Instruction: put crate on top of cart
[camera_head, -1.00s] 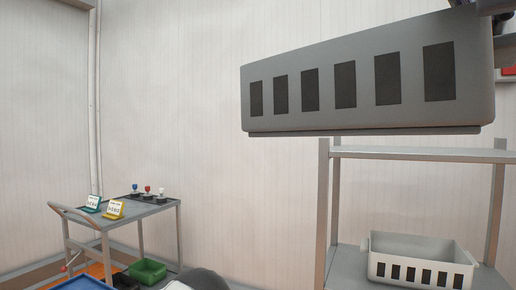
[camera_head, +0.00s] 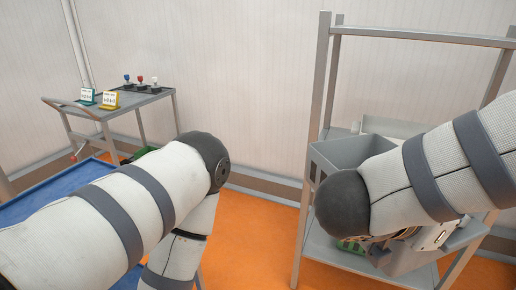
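A grey crate (camera_head: 345,152) shows at the metal rack, largely hidden behind my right arm. Its upper left corner and rim are visible, and I cannot tell whether it rests on a shelf. A grey cart (camera_head: 150,98) with a handle stands at the back left. My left arm crosses the lower left, bent at the elbow, and its gripper is out of sight.
The metal rack (camera_head: 324,110) has tall posts and a shelf low down. A whitish crate (camera_head: 392,126) is behind the grey one. A blue surface (camera_head: 40,200) lies at left, partly under my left arm. Orange floor (camera_head: 262,230) is open between my arms.

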